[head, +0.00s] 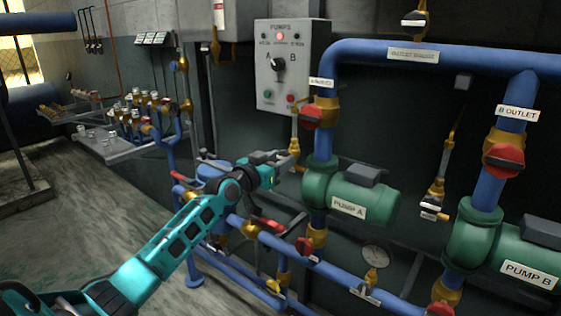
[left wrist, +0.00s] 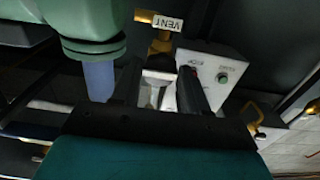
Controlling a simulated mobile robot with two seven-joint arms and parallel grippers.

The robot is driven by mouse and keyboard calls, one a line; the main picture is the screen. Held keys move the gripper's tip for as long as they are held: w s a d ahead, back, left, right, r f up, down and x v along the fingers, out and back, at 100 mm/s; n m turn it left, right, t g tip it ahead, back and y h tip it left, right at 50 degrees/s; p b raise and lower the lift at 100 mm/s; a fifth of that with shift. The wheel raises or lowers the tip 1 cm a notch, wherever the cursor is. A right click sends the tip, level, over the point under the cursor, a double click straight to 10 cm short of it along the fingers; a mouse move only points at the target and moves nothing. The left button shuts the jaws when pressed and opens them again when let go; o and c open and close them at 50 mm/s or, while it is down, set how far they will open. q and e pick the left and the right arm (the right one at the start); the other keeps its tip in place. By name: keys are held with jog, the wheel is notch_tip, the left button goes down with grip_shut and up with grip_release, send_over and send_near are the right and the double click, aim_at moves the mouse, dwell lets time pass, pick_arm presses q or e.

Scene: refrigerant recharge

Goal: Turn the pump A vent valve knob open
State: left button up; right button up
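The pump A vent valve shows in the head view as a brass fitting (head: 294,147) on a thin pipe below the control box, left of pump A (head: 350,198). In the left wrist view it carries a white VENT tag (left wrist: 167,22), with a pale knob (left wrist: 158,78) below the brass body. My left gripper (head: 290,163) is at this valve. Its dark fingers (left wrist: 165,85) are apart, one on each side of the pale knob; firm contact is not clear. The fingertips partly hide the knob in the head view. My right gripper is not in view.
The pumps control box (head: 293,65) is above the valve, with a lit red lamp. The blue outlet pipe (head: 326,140) with a red-handled valve (head: 312,116) stands close on the right. Blue suction pipes (head: 330,270) run below my arm. A shelf of fittings (head: 135,145) is at left.

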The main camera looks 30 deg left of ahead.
pick_arm(q)
jog(key=c, duration=0.5)
jog(key=shift+r+n+p, duration=0.1)
jog(key=shift+n+p, duration=0.35)
jog(key=shift+n, duration=1.75)
jog(key=shift+n+p, duration=0.55)
jog(key=shift+n, duration=0.45)
jog(key=n, duration=0.2)
jog(key=shift+n, duration=0.3)
